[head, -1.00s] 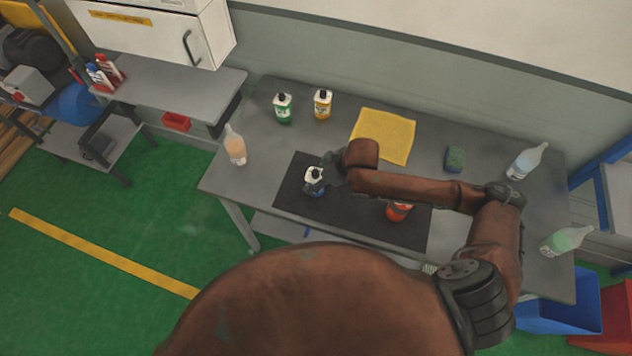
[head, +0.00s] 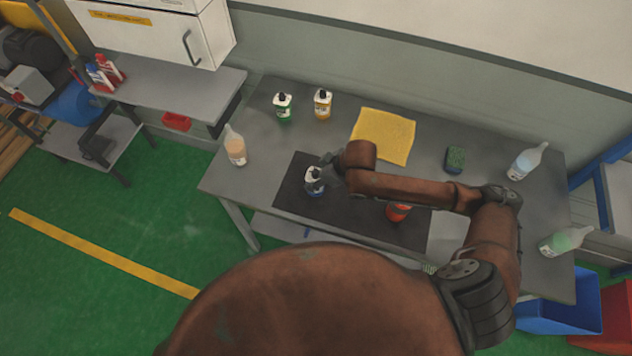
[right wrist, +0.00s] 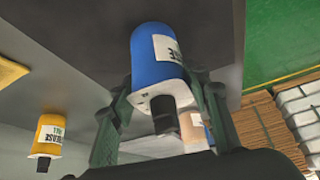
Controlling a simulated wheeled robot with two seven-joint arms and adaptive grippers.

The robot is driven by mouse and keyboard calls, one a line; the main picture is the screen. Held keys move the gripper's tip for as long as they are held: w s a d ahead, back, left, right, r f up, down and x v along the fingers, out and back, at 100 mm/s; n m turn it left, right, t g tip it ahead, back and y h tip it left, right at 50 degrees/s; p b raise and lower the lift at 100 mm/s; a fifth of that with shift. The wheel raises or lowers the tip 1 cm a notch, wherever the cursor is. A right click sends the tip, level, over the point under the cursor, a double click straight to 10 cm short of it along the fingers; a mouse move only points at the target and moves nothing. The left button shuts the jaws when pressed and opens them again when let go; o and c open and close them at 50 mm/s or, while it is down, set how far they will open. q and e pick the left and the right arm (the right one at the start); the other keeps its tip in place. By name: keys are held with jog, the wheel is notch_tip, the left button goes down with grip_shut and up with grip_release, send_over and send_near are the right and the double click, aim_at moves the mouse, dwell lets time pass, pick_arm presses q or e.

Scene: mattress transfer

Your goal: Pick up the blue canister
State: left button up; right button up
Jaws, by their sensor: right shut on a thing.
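The blue canister (right wrist: 160,58) has a white label, a white shoulder and a dark cap. In the right wrist view it sits between the two fingers of my right gripper (right wrist: 165,100), which is shut on it. In the head view the canister (head: 314,186) is at the left part of the black mat (head: 350,218), partly hidden by my gripper (head: 325,176). I cannot tell whether its base touches the mat. My left gripper is not in view.
A red canister (head: 398,211) stands on the mat under my right forearm. Green (head: 283,108) and yellow (head: 322,104) canisters, a yellow cloth (head: 384,136), a green sponge (head: 455,159) and clear bottles (head: 235,148) stand around the grey table.

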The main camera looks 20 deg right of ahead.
jog(key=shift+c, duration=1.4)
